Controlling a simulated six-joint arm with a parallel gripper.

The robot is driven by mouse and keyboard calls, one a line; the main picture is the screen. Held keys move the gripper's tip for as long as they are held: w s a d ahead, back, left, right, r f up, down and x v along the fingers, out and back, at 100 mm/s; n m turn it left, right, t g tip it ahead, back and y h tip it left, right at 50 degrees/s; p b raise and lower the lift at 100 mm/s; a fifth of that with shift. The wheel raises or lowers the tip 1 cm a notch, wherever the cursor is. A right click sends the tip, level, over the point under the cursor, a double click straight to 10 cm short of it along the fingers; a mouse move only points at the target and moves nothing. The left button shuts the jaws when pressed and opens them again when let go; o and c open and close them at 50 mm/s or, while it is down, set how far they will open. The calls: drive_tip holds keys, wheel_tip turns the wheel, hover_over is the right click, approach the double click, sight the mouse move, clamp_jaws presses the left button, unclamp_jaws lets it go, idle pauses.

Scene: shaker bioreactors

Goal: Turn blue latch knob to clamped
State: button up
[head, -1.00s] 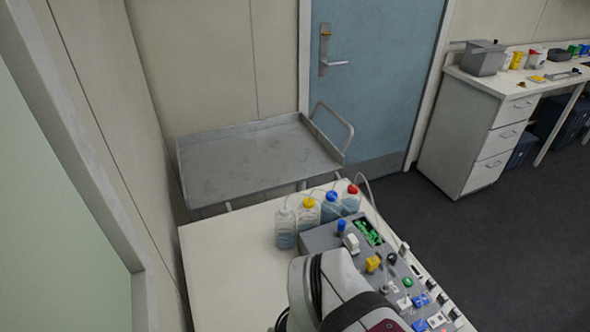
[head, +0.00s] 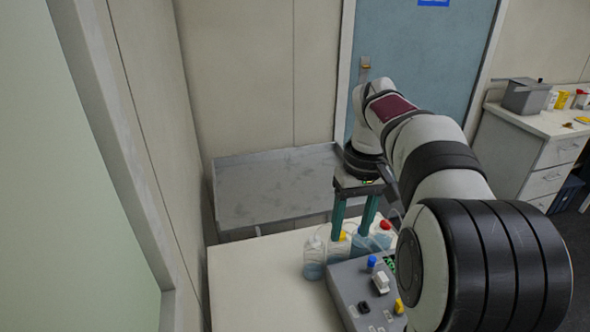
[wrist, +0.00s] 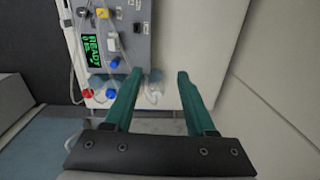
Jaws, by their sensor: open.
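A blue knob (head: 372,262) stands on the far left part of the grey control panel (head: 345,285), beside a white lever-like part (head: 381,283). The same blue knob (wrist: 115,63) shows in the wrist view next to the green READY display (wrist: 92,48). Its latch setting cannot be read. My gripper (head: 349,237) is open and empty, with green fingers pointing down above the bottles at the panel's far side. In the wrist view my gripper (wrist: 158,76) has its left finger a little right of the blue knob, apart from it in the picture. My arm hides the panel's right part.
Bottles with red (head: 384,225), yellow (head: 341,237) and white (head: 314,243) caps stand close under the fingers, with thin tubes. A blue-capped bottle (wrist: 111,93) shows in the wrist view. The white bench (head: 250,280) is clear at left. A grey cart (head: 265,190) stands behind.

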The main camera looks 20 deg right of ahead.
drive_tip(key=n, duration=0.2)
hover_over(372, 258)
wheel_tip(372, 258, down, 4)
drive_tip(key=shift+h, duration=0.3)
wheel_tip(372, 258, down, 15)
drive_tip(key=shift+r, duration=0.1)
drive_tip(key=shift+c, duration=0.3)
clamp_jaws()
